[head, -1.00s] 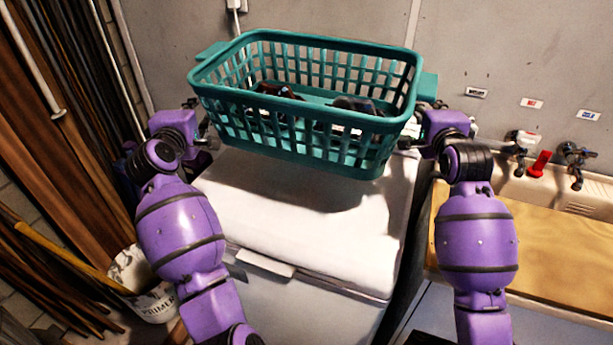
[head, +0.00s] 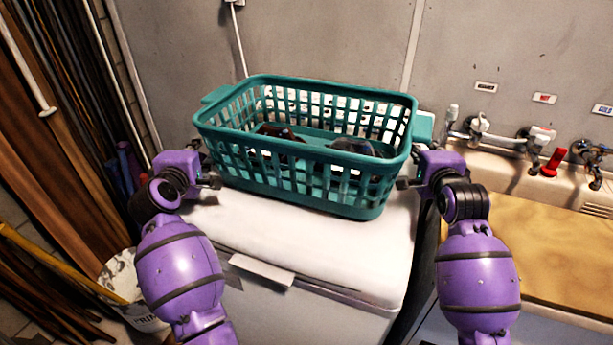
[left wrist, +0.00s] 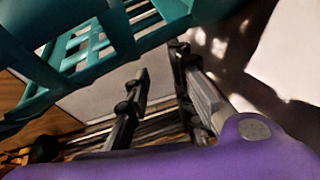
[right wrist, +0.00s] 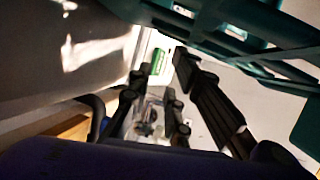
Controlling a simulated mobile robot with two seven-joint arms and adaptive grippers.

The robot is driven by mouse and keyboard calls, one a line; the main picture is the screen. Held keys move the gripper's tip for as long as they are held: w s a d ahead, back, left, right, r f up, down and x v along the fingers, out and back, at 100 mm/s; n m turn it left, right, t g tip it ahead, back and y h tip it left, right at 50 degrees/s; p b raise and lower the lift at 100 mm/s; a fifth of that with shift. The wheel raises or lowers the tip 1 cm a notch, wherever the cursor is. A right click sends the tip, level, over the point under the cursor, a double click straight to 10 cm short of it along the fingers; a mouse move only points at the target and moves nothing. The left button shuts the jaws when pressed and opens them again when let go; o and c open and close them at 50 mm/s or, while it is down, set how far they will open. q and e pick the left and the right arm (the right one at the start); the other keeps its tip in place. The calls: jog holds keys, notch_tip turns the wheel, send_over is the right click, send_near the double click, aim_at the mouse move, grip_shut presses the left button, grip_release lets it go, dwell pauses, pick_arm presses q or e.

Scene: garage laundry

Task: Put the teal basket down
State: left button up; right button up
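The teal basket (head: 310,172) is upright over the white machine top (head: 330,250), with its base at or very close to the surface; exact contact is hard to tell. Dark items lie inside it. Its side shows in the left wrist view (left wrist: 120,38) and in the right wrist view (right wrist: 240,40). My left gripper (head: 210,182) is at the basket's left end, below its handle. Its fingers (left wrist: 155,75) are apart, with nothing seen between them. My right gripper (head: 408,182) is at the right end, below that handle. Its fingers (right wrist: 160,85) are also apart and empty.
A sink with taps (head: 535,145) and a wooden board (head: 525,250) is at the right. The grey wall (head: 330,40) is behind the basket. Wooden planks (head: 50,150) and a white bucket (head: 125,275) stand at the left. Bare machine top lies in front.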

pick_arm(q)
jog(key=shift+w+d+r, duration=0.2)
jog(key=shift+r, duration=0.05)
pick_arm(e)
jog(key=shift+w+a+r, duration=0.1)
jog(key=shift+a+r, duration=0.05)
pick_arm(q)
jog(key=o, duration=0.5)
jog(key=shift+a, duration=0.7)
pick_arm(e)
jog(key=shift+d, duration=0.7)
pick_arm(q)
jog(key=shift+o, duration=0.2)
jog(key=shift+s+a, duration=0.15)
jog(key=shift+a, duration=0.1)
pick_arm(e)
jog(key=shift+d, duration=0.25)
pick_arm(q)
jog(key=shift+a, duration=0.1)
pick_arm(e)
jog(key=o, duration=0.5)
jog(key=shift+c, duration=0.2)
pick_arm(q)
jog(key=shift+s, duration=0.15)
jog(key=v, duration=1.1)
jog(key=shift+s, duration=0.3)
pick_arm(e)
jog(key=v, duration=1.2)
